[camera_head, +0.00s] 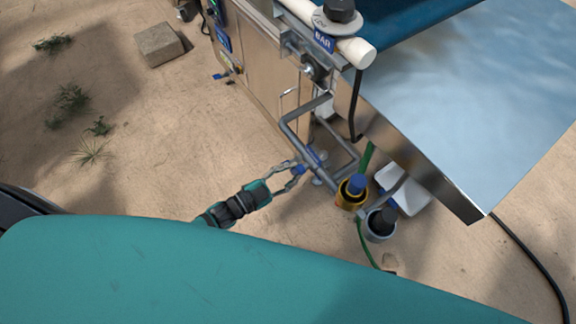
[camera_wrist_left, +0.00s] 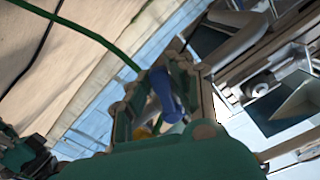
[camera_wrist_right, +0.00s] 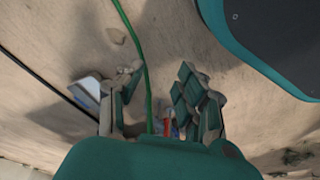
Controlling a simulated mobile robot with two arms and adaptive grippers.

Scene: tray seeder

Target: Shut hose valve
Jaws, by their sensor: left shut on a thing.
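The blue valve handle (camera_head: 311,156) sits on the grey pipework at the machine's lower end, above the sandy ground. My left gripper (camera_head: 297,169) reaches it from the lower left and is shut on it. In the left wrist view the blue handle (camera_wrist_left: 166,95) stands between the two fingers, with a bit of yellow behind. The green hose (camera_head: 367,158) runs near the valve and also crosses the left wrist view (camera_wrist_left: 85,33). My right gripper (camera_wrist_right: 160,90) is open, with the green hose (camera_wrist_right: 147,80) passing in view beyond its fingers; it is not seen in the head view.
A yellow fitting with a blue top (camera_head: 352,191) and a grey one with a dark top (camera_head: 380,223) stand just right of the valve. A sharp-edged metal chute (camera_head: 440,185) overhangs at the right. A stone block (camera_head: 159,45) lies at upper left; open sand surrounds it.

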